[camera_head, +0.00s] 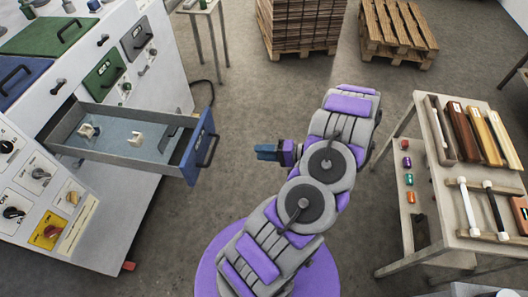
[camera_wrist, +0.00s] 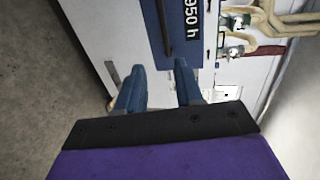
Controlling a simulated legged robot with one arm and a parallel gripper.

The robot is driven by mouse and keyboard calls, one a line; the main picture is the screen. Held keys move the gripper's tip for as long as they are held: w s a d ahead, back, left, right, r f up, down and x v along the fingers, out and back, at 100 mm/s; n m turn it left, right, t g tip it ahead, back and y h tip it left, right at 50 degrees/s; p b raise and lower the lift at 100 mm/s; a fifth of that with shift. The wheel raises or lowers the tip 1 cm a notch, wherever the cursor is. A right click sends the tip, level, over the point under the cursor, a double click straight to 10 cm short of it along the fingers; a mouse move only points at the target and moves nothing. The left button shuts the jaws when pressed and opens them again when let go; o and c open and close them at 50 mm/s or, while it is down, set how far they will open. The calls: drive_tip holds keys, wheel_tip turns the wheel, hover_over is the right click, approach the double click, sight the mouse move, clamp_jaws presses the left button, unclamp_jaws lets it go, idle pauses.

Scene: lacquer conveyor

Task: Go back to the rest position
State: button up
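My gripper (camera_head: 266,152) shows in the head view as blue fingers at the end of my purple and grey arm, above the open floor. It is to the right of the pulled-out drawer and apart from it. In the wrist view its two blue fingers (camera_wrist: 160,90) stand apart with nothing between them. In the head view the drawer (camera_head: 203,147) has a blue front with a dark handle and is open. Two small light-coloured parts lie inside it, one with a dark knob.
The white cabinet (camera_head: 152,85) with knobs and panels stands on the left. A table (camera_head: 452,205) with wooden pieces, rods and coloured small items stands on the right. Pallets (camera_head: 397,30) and stacked boards (camera_head: 300,25) are at the back. The floor between is clear.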

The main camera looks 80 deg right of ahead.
drive_tip(key=shift+w+d, duration=0.1)
idle(0.3)
drive_tip(key=w+d+n+g+h+b, duration=0.45)
drive_tip(key=w+d+g, duration=0.25)
drive_tip(key=w+d, duration=0.5)
drive_tip(key=w+a+r+n+g+h+b, duration=0.35)
drive_tip(key=w+a+r+g+h, duration=0.2)
drive_tip(key=w+r, duration=0.5)
drive_tip(key=s+a+r+n+g+y+b, duration=0.1)
drive_tip(key=s+a+n+y+b, duration=0.1)
drive_tip(key=a, duration=1.2)
drive_tip(key=s+a+r+n+g+y+b, duration=0.1)
drive_tip(key=s+a+n+y+b, duration=0.1)
drive_tip(key=a, duration=1.1)
drive_tip(key=s+a+f+n+g+y+b, duration=0.1)
drive_tip(key=s+a+n+y, duration=0.1)
drive_tip(key=s+a, duration=0.4)
drive_tip(key=s+a+n+g+y+b, duration=0.1)
drive_tip(key=s+a, duration=0.6)
drive_tip(key=a, duration=0.7)
drive_tip(key=shift+s+a+f+n+g+y, duration=0.15)
drive_tip(key=shift+s+f+n+g+y, duration=0.3)
drive_tip(key=shift+n+y, duration=0.5)
